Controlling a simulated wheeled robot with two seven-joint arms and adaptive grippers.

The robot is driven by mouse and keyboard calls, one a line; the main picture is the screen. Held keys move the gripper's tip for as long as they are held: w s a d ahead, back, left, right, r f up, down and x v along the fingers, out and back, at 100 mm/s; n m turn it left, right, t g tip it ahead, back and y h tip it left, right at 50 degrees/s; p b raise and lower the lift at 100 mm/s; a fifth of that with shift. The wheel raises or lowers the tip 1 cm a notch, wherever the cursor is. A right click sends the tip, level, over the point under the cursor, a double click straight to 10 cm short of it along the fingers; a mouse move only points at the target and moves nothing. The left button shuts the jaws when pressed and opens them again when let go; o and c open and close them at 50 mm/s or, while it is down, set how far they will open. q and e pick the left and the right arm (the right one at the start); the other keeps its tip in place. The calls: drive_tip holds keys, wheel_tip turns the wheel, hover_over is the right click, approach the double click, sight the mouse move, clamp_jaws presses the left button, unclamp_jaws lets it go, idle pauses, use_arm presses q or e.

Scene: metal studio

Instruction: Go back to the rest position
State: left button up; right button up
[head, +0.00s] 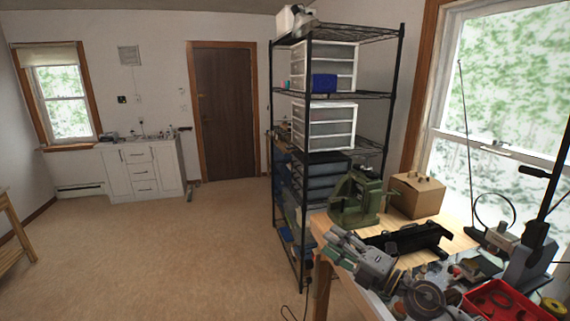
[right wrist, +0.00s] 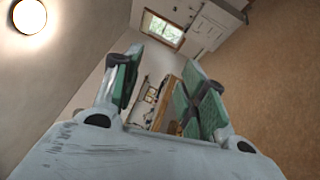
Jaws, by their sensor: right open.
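My right gripper (head: 336,243) is at the front left part of the wooden workbench, pointing toward the upper left in the head view. In the right wrist view its two green-padded fingers (right wrist: 162,72) stand apart with nothing between them, so it is open and empty. Beyond the fingers, that view shows only the room, tilted. My left gripper is not in view.
The cluttered workbench (head: 455,238) holds a green machine (head: 357,197), a cardboard box (head: 417,194) and a red tray (head: 500,303). A black wire shelf (head: 397,75) stands close behind it. The floor (head: 165,245) to the left is clear.

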drive_tip(key=d+f+m+t+h, duration=0.2)
drive_tip(key=d+m+t+h, duration=0.5)
drive_tip(key=m+h, duration=0.65)
drive_tip(key=s+d+f+m+g+h, duration=0.1)
drive_tip(key=s+d+f+m+g, duration=0.2)
drive_tip(key=f+m, duration=0.25)
drive_tip(key=s+d+f+m+g+h, duration=0.2)
drive_tip(key=d+f+m+g, duration=0.15)
drive_tip(key=f+m, duration=0.2)
drive_tip(key=s+a+f+m+g+y, duration=0.1)
drive_tip(key=s+a+f+g, duration=0.1)
drive_tip(key=s+f+g, duration=0.6)
drive_tip(key=s+a+f+m+g+y, duration=0.25)
drive_tip(key=s+f, duration=0.45)
drive_tip(key=s, duration=0.6)
wheel_tip(320, 180, down, 33)
drive_tip(key=s+n+g, duration=0.1)
drive_tip(key=s, duration=0.1)
drive_tip(key=s+d+f, duration=0.2)
drive_tip(key=s+f, duration=0.8)
drive_tip(key=s, duration=0.1)
drive_tip(key=s+d+f+g+h, duration=0.1)
drive_tip(key=s+d+f, duration=0.1)
drive_tip(key=s+f, duration=0.7)
drive_tip(key=s, duration=0.2)
drive_tip(key=shift+s+d+f+g, duration=0.15)
drive_tip(key=shift+s+f+g, duration=0.15)
drive_tip(key=shift+f, duration=0.1)
